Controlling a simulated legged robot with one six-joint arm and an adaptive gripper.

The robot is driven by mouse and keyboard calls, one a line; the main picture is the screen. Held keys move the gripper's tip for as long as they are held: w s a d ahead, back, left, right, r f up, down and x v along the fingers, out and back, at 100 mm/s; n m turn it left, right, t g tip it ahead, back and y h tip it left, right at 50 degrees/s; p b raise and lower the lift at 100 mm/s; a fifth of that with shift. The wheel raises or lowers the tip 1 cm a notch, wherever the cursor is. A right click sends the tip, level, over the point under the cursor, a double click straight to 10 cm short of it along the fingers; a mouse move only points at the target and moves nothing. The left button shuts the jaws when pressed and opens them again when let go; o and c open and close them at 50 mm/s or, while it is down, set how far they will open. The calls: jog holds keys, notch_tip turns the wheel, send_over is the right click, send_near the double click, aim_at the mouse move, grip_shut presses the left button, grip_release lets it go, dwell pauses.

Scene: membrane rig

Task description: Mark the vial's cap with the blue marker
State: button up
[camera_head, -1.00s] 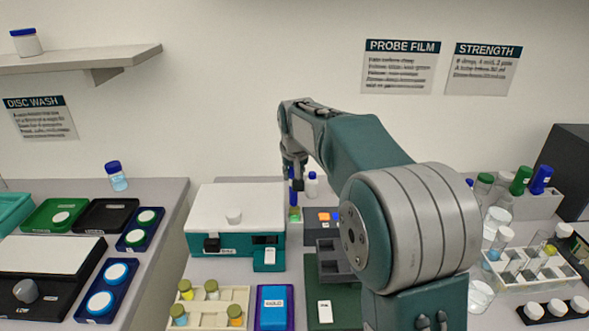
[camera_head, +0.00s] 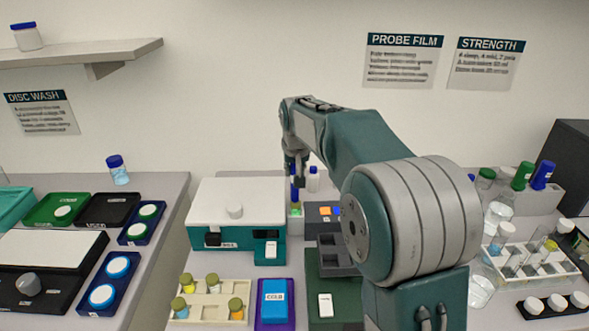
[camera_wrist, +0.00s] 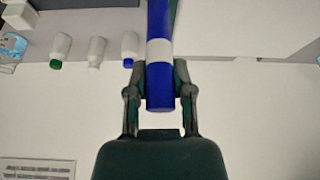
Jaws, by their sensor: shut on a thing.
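My gripper (camera_wrist: 160,92) is shut on the blue marker (camera_wrist: 159,22), which has a white band around it. In the head view my gripper (camera_head: 298,178) points down over the back of the middle bench, with the blue marker (camera_head: 294,190) upright in it. Just below the marker is a small pale, greenish thing (camera_head: 296,209); I cannot tell whether it is the vial or whether the marker touches it. Several capped vials (camera_head: 212,284) stand in a beige rack (camera_head: 205,309) at the front.
A white-topped teal box (camera_head: 237,197) stands left of my gripper. A blue-capped white bottle (camera_head: 313,179) stands close behind it. A grey tray (camera_head: 338,262) lies in front, partly hidden by my arm. Glassware and a tube rack (camera_head: 535,262) fill the right side.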

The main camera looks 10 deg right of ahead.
jog(key=shift+r, duration=3.5)
